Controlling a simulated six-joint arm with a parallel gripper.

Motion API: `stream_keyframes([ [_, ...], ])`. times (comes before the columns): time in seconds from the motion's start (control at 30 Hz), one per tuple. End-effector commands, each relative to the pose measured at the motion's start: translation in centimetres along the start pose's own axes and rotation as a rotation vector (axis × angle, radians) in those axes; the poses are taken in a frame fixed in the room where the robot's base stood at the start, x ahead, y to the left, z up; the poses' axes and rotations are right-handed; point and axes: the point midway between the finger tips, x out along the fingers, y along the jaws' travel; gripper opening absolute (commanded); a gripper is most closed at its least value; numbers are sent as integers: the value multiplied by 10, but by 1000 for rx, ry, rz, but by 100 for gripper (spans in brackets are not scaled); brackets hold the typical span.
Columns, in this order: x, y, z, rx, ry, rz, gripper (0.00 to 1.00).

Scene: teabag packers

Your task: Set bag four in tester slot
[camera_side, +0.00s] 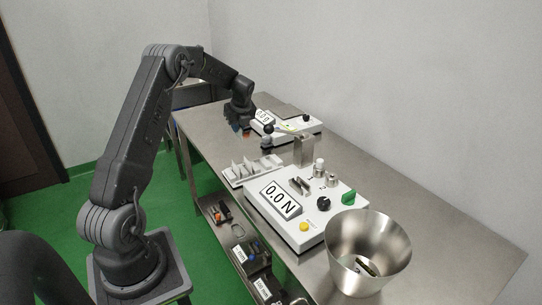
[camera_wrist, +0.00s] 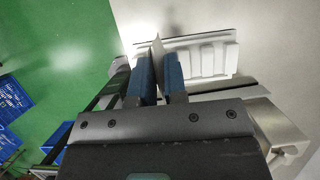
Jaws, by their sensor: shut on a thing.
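My gripper (camera_wrist: 160,72) has two blue fingers, shut on a thin pale bag (camera_wrist: 157,52) seen edge-on that sticks out past the fingertips. No number shows on it. In the side view my gripper (camera_side: 244,131) is above the table's left edge, behind the white rack; the bag is too small to make out there. The white tester (camera_side: 325,222) reads 0.0 N and stands to the right of the rack, well apart from my gripper. Small metal fittings sit on its top; I cannot tell which one is the slot.
The white slotted rack (camera_side: 232,176) holds upright pale pieces; it shows in the wrist view (camera_wrist: 232,62). Another white device (camera_side: 308,124) stands at the far end. A metal bin (camera_side: 395,236) is at the front right. The steel table (camera_side: 420,205) is clear along the right.

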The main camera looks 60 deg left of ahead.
Motion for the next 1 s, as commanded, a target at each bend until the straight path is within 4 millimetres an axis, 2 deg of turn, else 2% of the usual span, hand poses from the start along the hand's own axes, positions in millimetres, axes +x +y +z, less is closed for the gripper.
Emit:
stream_keyframes([
  [0.03,-14,0,7,-4,-5,-6,0],
  [0.27,-77,1,33,-3,-5,-6,0],
  [0.53,-127,1,53,-3,-3,-4,0],
  [0.87,-149,-39,-16,-8,14,3,0],
  [1.0,-169,-60,-62,-18,18,7,0],
])
